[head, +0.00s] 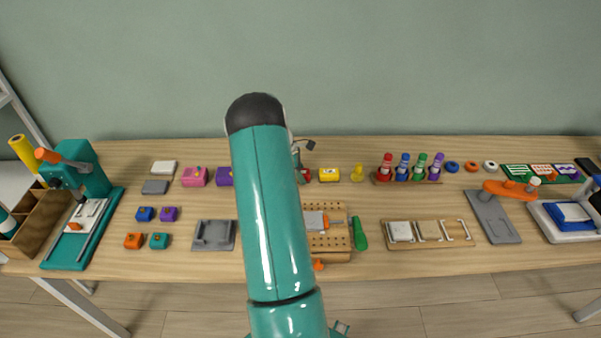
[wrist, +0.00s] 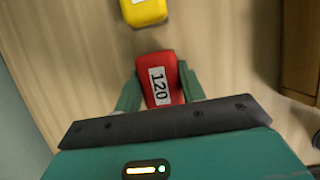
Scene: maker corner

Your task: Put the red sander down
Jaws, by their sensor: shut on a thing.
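The red sander (wrist: 158,72) has a white label reading 120 and sits between the two green fingers of my gripper (wrist: 160,82) in the wrist view. My gripper is shut on it. In the head view a small part of the red sander (head: 307,175) shows just right of my arm, near the back of the table, left of a yellow block. I cannot tell whether its underside touches the table.
The yellow block (head: 329,175) stands close by and shows in the wrist view (wrist: 144,11), apart from the sander. A purple block (head: 225,176) is left of my arm. A wooden pegboard (head: 340,235) lies nearer the front.

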